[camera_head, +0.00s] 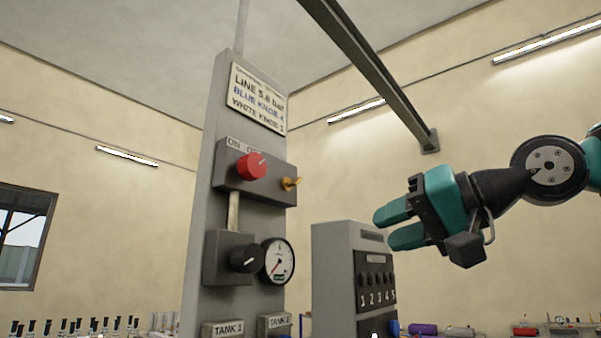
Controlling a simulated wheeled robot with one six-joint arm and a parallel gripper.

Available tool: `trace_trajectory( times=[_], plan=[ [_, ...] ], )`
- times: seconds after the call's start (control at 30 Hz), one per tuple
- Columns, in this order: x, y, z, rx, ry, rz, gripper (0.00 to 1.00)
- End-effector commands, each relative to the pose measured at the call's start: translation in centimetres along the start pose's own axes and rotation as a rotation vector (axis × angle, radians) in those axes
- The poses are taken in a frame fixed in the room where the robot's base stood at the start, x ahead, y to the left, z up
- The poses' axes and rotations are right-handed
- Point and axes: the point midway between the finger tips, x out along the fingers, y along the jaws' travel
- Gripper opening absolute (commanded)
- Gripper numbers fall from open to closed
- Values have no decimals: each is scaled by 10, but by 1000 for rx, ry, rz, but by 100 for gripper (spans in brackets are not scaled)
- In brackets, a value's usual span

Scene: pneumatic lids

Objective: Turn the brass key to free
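The brass key (290,184) sticks out at the right end of a grey box (228,177) on a tall grey panel. A red knob (251,166) is on the same box, left of the key, below small lettering that is partly hidden. My gripper (385,228) is to the right of the key and lower in the picture, pointing left. Its two teal fingers are apart with nothing seen between them. It does not touch the key. How the key is turned is too small to tell.
Below are a black knob (245,259) and a round gauge (277,262). A sign (257,97) tops the panel. A grey cabinet (333,275) with numbered black knobs stands below my gripper. The picture shows clear space between key and gripper.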

Motion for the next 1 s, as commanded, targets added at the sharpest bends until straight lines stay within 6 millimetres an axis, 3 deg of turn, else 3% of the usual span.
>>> trace_trajectory(
  times=[0.03,0.13,0.23,0.37,0.53,1.0],
  plan=[
    [-11,-20,-26,4,46,-42,32],
    [-26,-49,-52,17,95,-117,32],
    [-34,-64,-62,25,112,-156,32],
    [-29,-70,-66,30,114,-172,32],
    [-2,-76,-68,30,109,-172,32],
    [100,-92,-82,30,112,-166,32]
  ],
)
